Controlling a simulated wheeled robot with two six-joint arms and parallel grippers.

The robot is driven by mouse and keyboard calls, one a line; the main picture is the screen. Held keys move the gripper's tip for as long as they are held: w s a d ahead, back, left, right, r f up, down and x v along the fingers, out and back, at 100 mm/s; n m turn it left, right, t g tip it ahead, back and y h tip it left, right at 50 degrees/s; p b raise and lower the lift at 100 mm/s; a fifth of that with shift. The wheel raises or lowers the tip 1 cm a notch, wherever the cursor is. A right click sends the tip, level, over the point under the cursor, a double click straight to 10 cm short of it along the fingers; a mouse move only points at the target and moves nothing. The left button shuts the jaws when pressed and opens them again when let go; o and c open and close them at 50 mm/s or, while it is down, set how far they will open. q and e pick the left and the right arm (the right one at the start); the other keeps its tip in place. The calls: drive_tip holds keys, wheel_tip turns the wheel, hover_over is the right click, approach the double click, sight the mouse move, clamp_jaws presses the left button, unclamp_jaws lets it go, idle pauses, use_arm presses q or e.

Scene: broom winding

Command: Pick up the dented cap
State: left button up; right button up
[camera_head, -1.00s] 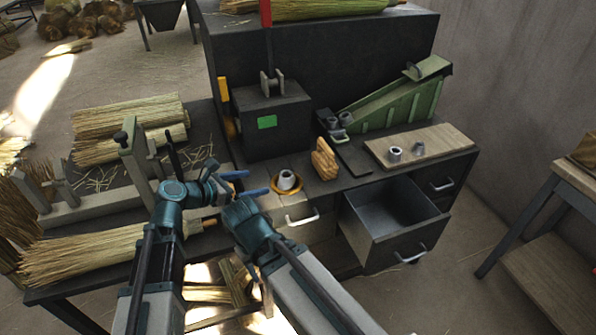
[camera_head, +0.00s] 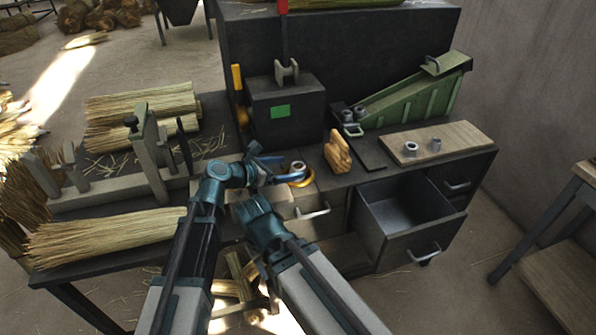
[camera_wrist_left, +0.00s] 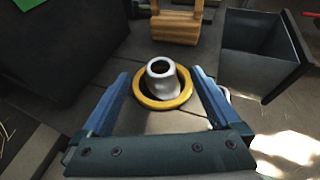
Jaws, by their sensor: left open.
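A pale grey, hollow cap (camera_head: 298,167) stands inside a yellow ring (camera_head: 306,181) on the bench top, near its front edge. In the left wrist view the cap (camera_wrist_left: 161,77) narrows toward its open top and looks slightly uneven; I cannot make out a clear dent. The ring (camera_wrist_left: 165,103) lies around its base. My left gripper (camera_head: 276,170) is open, its blue fingers reaching toward the cap from the left. In the wrist view the fingers lie on either side of the cap and ring, apart from the cap. My right gripper is not visible.
Two more grey caps (camera_head: 411,149) stand on a wooden board (camera_head: 460,141). A wooden block (camera_head: 337,152) is just right of the ring. A dark box (camera_head: 283,112) stands behind, and a green chute (camera_head: 410,95) is further right. An open drawer (camera_head: 405,222) juts from the front.

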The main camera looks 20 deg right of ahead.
sight(302, 166)
use_arm(q)
drive_tip(key=shift+w+d+f+b, duration=0.2)
drive_tip(key=shift+d+f+b, duration=0.2)
drive_tip(key=b+x, duration=0.1)
drive_tip(key=x, duration=0.3)
drive_tip(key=shift+f+b, duration=0.1)
drive_tip(key=shift+b, duration=0.3)
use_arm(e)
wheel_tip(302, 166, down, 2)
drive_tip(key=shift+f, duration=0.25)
use_arm(q)
drive_tip(key=c, duration=1.5)
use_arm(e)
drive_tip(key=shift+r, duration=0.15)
